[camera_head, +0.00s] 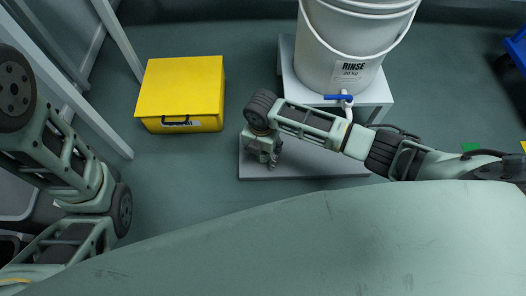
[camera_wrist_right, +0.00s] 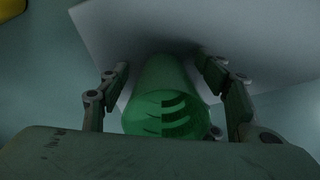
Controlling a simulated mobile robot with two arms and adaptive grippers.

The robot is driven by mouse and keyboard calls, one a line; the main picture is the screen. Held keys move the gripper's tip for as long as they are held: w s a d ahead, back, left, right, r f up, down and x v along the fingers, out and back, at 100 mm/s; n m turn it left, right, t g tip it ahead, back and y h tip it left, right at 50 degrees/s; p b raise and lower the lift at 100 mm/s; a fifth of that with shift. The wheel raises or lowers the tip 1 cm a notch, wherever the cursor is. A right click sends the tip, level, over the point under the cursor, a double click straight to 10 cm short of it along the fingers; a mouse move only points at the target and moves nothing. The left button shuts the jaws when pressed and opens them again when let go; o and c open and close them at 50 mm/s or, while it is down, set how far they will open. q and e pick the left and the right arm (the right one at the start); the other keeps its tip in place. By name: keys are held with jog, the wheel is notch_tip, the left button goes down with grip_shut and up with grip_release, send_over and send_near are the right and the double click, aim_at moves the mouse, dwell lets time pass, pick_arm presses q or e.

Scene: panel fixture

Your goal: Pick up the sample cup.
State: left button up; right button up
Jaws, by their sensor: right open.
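The sample cup, a green cylinder (camera_wrist_right: 166,95), shows in the right wrist view with a round end toward the camera and dark stripes in it. It appears to stand on a pale grey board. My right gripper (camera_wrist_right: 162,64) is open, with one finger on each side of the cup and a visible gap to it. In the head view my right gripper (camera_head: 266,158) points down over the left part of the low grey board; I cannot make out the cup there. My left arm shows at the left edge, but its gripper is not visible.
A white bucket marked RINSE (camera_head: 342,50), with a blue-handled tap (camera_head: 340,97), stands on a grey stand (camera_head: 375,98) behind the board (camera_head: 310,165). A yellow box (camera_head: 181,90) is at the left. Floor between box and board is clear.

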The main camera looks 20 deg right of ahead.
jog(key=c, duration=0.9)
jog(key=shift+r, duration=0.15)
